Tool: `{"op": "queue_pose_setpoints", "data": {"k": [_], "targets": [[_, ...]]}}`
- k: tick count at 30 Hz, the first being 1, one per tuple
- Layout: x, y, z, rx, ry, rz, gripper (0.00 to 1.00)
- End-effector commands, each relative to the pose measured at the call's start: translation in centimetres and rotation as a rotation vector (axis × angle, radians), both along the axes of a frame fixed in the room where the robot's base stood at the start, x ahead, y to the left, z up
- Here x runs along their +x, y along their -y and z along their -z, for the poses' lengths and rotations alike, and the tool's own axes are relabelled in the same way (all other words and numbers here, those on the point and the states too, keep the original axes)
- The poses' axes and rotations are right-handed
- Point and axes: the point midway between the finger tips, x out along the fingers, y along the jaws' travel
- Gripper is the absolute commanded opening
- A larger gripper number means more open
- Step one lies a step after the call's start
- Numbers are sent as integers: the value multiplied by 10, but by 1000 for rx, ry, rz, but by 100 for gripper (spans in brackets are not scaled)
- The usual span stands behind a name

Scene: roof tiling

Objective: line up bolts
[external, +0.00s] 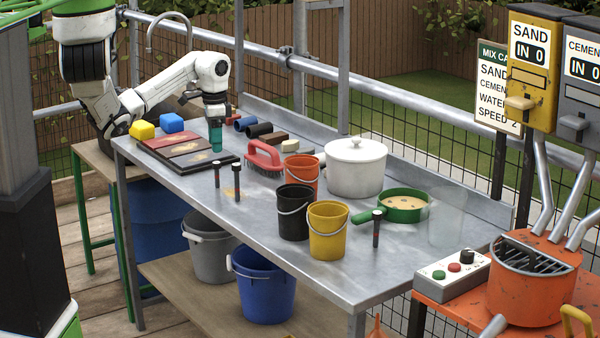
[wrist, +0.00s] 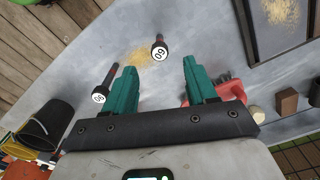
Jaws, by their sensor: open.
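Two dark bolts stand upright close together on the steel bench in the external view, one on the left (external: 217,173) and one just right of it (external: 237,181). A third bolt (external: 376,229) stands apart, right of the yellow bucket. No bolt visibly sits between the fingers.
A black bucket (external: 294,218) and yellow bucket (external: 328,238) stand near the front edge. A red-handled brush (external: 264,156), orange bucket (external: 303,167), white pot (external: 356,175) and green sieve (external: 403,213) stand around. Dark trays (external: 187,149) lie left. Some sand lies near the bolts.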

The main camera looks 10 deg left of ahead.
Motion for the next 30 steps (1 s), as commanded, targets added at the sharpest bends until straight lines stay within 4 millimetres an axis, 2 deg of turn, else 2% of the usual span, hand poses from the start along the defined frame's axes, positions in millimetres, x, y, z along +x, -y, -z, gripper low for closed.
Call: {"op": "queue_pose_setpoints", "data": {"k": [7,11,24,30], "targets": [[0,0,1,-1,0,-1,57],[-1,0,9,0,-2,-1,57],[-1,0,79,-1,-2,-2,57],[-1,1,101,0,-1,-1,57]]}}
